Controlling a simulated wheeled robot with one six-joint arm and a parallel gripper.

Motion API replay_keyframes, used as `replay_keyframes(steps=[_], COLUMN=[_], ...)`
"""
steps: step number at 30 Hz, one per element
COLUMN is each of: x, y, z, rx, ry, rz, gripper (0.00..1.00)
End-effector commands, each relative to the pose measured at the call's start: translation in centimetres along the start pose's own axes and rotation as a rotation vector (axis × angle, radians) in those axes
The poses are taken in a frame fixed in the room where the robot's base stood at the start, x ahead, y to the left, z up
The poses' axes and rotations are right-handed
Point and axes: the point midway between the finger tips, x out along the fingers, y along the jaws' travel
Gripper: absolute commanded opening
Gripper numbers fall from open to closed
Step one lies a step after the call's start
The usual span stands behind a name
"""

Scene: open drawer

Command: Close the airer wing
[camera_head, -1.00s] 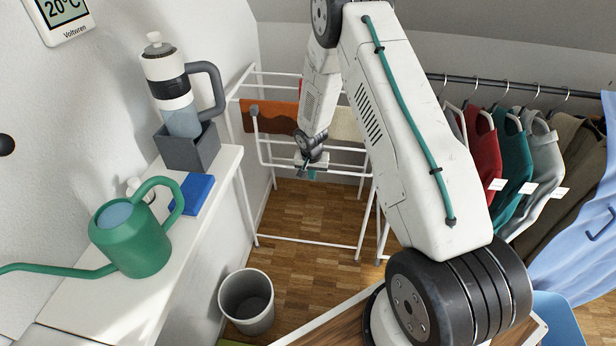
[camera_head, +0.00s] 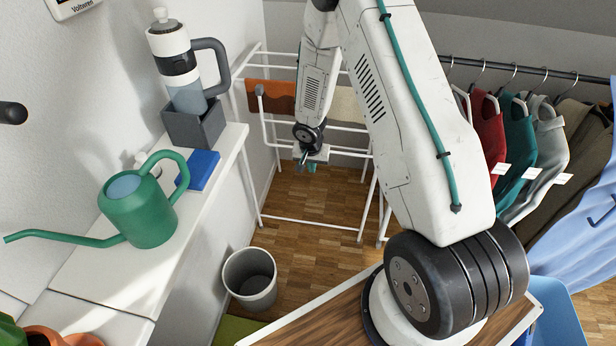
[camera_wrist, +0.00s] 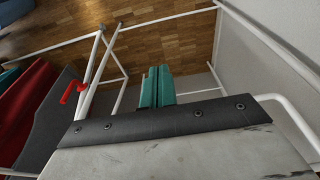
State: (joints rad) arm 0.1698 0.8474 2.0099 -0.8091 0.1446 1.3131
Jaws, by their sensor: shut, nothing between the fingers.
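The white wire airer (camera_head: 310,222) stands on the wooden floor against the back wall. Orange-brown and cream cloths (camera_head: 270,96) hang on its rails. A raised wing frame (camera_head: 262,130) with a grey corner cap shows at its left, partly hidden by my arm. My gripper (camera_head: 306,164) is shut and empty, pointing down at the near side of the wing's rails; I cannot tell whether it touches them. In the wrist view, its teal fingers (camera_wrist: 157,86) lie together, with white airer tubes (camera_wrist: 105,65) to the left and a rail beside the fingertips.
A white ledge (camera_head: 130,262) on the left holds a green watering can (camera_head: 150,220), a blue box (camera_head: 203,170) and a bottle in a grey holder (camera_head: 192,125). A grey bin (camera_head: 250,282) stands on the floor. Clothes (camera_head: 520,140) hang at right.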

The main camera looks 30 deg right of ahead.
Motion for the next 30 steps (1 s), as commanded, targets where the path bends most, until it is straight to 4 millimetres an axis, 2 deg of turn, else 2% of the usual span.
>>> replay_keyframes(steps=[6,12,24,27,30], x=[-1.3,-2.1,-2.5,-2.5,-2.5], y=[0.1,0.1,0.1,0.2,1.2], z=[2.9,4.7,5.6,5.6,5.4], rx=[-0.002,-0.002,-0.002,-0.05,-0.14], ry=[-0.001,-0.001,-0.001,0.001,0.008], rz=[0.0,0.0,0.0,0.007,0.053], gripper=[0.0,0.0,0.0,0.0,0.0])
